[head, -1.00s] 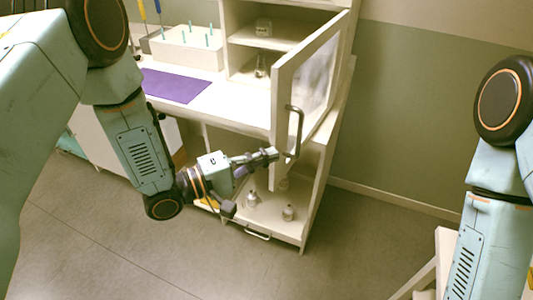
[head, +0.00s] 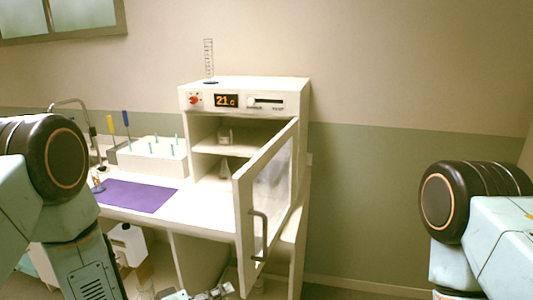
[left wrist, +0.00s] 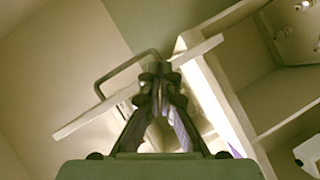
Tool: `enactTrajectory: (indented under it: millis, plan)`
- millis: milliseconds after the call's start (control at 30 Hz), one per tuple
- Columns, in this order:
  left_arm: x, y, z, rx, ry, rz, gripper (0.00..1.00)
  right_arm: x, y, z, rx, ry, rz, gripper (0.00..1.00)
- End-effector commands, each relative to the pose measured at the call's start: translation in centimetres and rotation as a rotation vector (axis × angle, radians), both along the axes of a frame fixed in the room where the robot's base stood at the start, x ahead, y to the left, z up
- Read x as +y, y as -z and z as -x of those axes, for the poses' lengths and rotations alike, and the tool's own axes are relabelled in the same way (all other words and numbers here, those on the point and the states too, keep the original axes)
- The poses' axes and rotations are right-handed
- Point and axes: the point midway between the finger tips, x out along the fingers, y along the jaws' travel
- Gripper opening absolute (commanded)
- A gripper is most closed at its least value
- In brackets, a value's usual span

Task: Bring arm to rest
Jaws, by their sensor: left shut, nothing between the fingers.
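My left gripper (head: 224,290) shows only partly at the bottom edge of the head view, below and left of the open cabinet door's handle (head: 260,236). In the left wrist view the left gripper's fingers (left wrist: 160,82) are closed together with nothing between them. The cabinet door (head: 268,195) stands open; its handle also shows in the left wrist view (left wrist: 122,70), beyond and left of the fingertips. Any gap between fingers and handle is hard to judge. My right gripper is out of view; only part of its arm shows at the right.
The white cabinet (head: 245,84) has a lit display and shelves holding small glassware. A purple mat (head: 137,195), a white rack (head: 153,157) with several sticks and two screwdrivers are on the bench. The wall right of the cabinet is bare.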

Motion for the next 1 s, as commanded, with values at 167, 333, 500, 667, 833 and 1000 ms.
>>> enactTrajectory:
  millis: [167,333,500,667,833,1000]
  plan:
    - [3.8,9.1,4.0,0.084,-0.035,-0.409,0.0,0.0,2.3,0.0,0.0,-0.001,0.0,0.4]
    - [7.5,17.4,11.0,0.257,0.036,-0.733,0.0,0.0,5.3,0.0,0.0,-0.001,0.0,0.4]
    - [10.6,23.9,19.8,0.478,0.16,-0.947,0.0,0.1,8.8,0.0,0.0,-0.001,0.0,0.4]
    - [12.4,27.8,27.0,0.674,0.238,-1.035,0.0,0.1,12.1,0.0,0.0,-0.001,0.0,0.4]
    - [12.9,30.4,30.7,0.772,0.249,-1.049,0.0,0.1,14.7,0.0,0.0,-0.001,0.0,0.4]
    - [12.9,31.7,31.5,0.786,0.261,-1.048,0.0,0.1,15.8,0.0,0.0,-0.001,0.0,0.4]
